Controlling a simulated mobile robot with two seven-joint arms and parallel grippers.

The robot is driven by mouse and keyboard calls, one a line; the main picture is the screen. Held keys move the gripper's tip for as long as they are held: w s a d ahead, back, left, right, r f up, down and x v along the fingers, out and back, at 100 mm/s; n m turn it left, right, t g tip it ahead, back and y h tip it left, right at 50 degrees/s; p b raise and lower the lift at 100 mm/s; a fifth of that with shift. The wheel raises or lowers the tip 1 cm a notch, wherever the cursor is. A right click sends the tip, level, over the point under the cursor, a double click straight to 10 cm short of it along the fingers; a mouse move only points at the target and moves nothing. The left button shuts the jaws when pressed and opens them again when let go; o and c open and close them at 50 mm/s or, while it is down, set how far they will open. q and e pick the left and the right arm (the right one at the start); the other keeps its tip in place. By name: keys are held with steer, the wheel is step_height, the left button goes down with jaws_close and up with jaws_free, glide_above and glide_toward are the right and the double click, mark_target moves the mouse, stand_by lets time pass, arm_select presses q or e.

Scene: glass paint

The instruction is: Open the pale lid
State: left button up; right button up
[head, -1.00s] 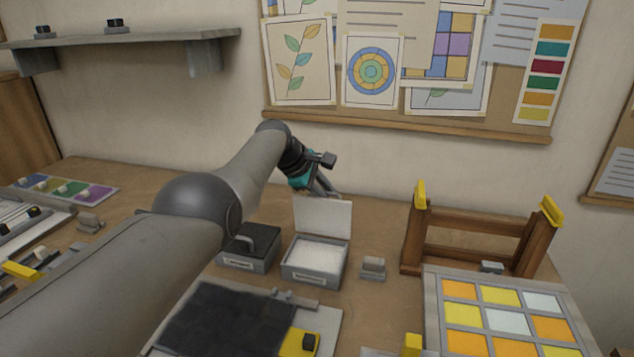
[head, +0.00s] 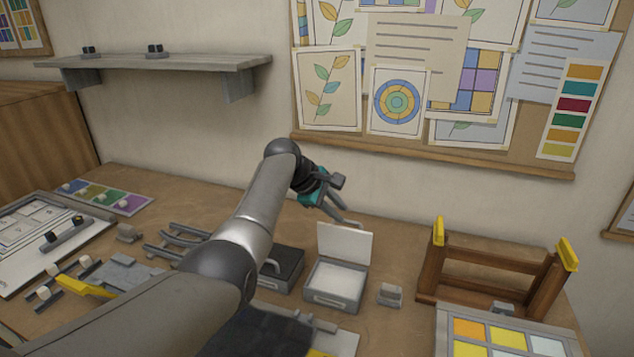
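The pale lid (head: 344,243) stands upright, hinged open at the back edge of a small grey box (head: 335,301). The box holds white, grainy material. My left gripper (head: 348,214) is just behind and above the lid's upper edge. Its fingers look apart, with nothing seen between them. I cannot tell whether a finger touches the lid. My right gripper is out of view.
A dark-lidded box (head: 287,264) stands left of the open box, partly behind my arm. A small grey block (head: 390,294) is on its right. A wooden rack (head: 490,273) and a coloured glass panel (head: 500,335) are farther right.

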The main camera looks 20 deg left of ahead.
arm_select(q)
steer(key=p+v, duration=0.1)
steer(key=v, duration=0.8)
steer(key=shift+f, duration=0.1)
stand_by(0.3)
